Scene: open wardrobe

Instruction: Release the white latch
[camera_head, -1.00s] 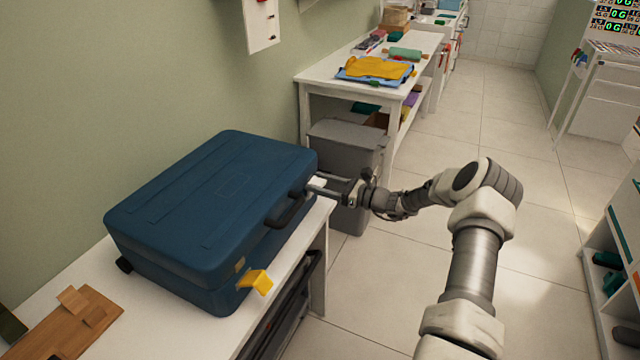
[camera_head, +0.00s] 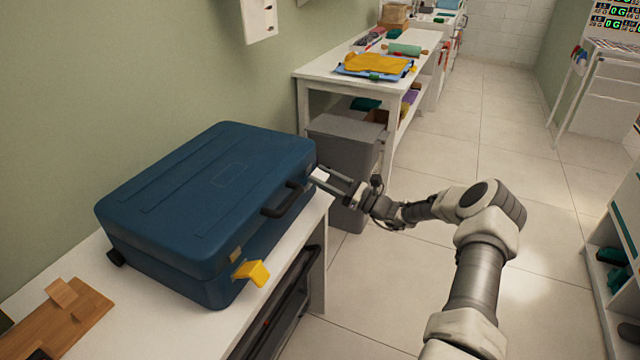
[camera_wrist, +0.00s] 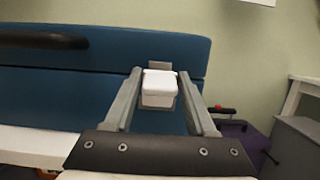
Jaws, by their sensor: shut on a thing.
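A closed blue suitcase (camera_head: 205,205) lies flat on a white table. The small white latch (camera_wrist: 158,88) is on its front side, near the right end, with a grey plate behind it. In the head view the latch (camera_head: 321,174) is partly hidden by the fingers. My gripper (camera_head: 322,180) reaches it from the right. In the wrist view my gripper (camera_wrist: 160,80) has one finger on each side of the latch and is shut on it. A yellow latch (camera_head: 252,272) sticks outward near the suitcase's other front corner.
The suitcase's dark handle (camera_head: 284,200) lies between the two latches. The white table (camera_head: 150,318) also holds a wooden piece (camera_head: 62,315). A grey bin (camera_head: 345,140) stands just behind my gripper. Open floor (camera_head: 400,290) lies to the right.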

